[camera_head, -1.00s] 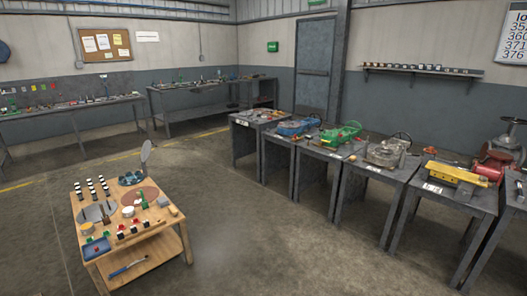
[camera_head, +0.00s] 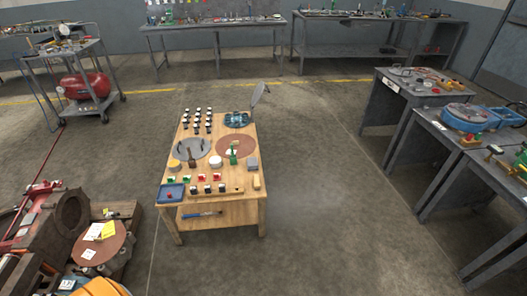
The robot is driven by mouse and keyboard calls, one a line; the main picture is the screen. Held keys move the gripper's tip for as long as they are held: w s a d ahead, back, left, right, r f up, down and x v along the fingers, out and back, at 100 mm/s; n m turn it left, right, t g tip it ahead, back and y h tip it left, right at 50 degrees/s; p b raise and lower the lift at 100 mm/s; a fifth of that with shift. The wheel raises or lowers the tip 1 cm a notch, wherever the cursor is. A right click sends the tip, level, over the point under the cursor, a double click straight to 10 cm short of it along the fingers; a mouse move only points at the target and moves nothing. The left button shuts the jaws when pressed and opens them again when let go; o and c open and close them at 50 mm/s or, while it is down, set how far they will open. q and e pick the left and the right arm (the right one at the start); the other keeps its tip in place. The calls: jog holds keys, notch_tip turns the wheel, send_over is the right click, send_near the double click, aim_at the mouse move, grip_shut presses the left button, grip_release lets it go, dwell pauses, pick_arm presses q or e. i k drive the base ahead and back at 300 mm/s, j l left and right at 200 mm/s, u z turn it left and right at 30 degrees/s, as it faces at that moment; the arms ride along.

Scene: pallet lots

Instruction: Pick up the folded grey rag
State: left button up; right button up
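A low wooden table (camera_head: 222,190) stands in the middle of the view, some way ahead of me. A small grey item (camera_head: 252,164) lies at its right edge; it may be the folded grey rag, but it is too small to be sure. A larger round grey piece (camera_head: 184,153) lies on the left half of the tabletop. Neither of my grippers is in view.
The table also holds rows of black-and-white pieces, a brown disc (camera_head: 235,144) and a blue tray (camera_head: 171,193). A cart with a red tank (camera_head: 88,86) stands at back left. Machine parts (camera_head: 90,240) fill the lower left. Grey benches (camera_head: 447,130) line the right.

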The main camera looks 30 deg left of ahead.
aim_at(252, 164)
jog(key=i+u, duration=0.3)
jog(key=i, duration=0.15)
jog(key=i+l+u, duration=0.3)
jog(key=i, duration=0.2)
jog(key=i+l+u, duration=0.3)
jog(key=i, duration=0.15)
jog(key=i+u, duration=0.25)
jog(key=u, duration=0.25)
jog(key=i+l+u, duration=0.2)
jog(key=u, duration=0.25)
jog(key=i+l+u, duration=0.2)
jog(key=u, duration=0.3)
jog(key=i+l+u, duration=0.15)
jog(key=l+u, duration=0.3)
jog(key=i+l+u, duration=0.15)
jog(key=l+u, duration=0.15)
jog(key=i+l+u, duration=0.25)
jog(key=l+u, duration=0.3)
jog(key=l, duration=0.1)
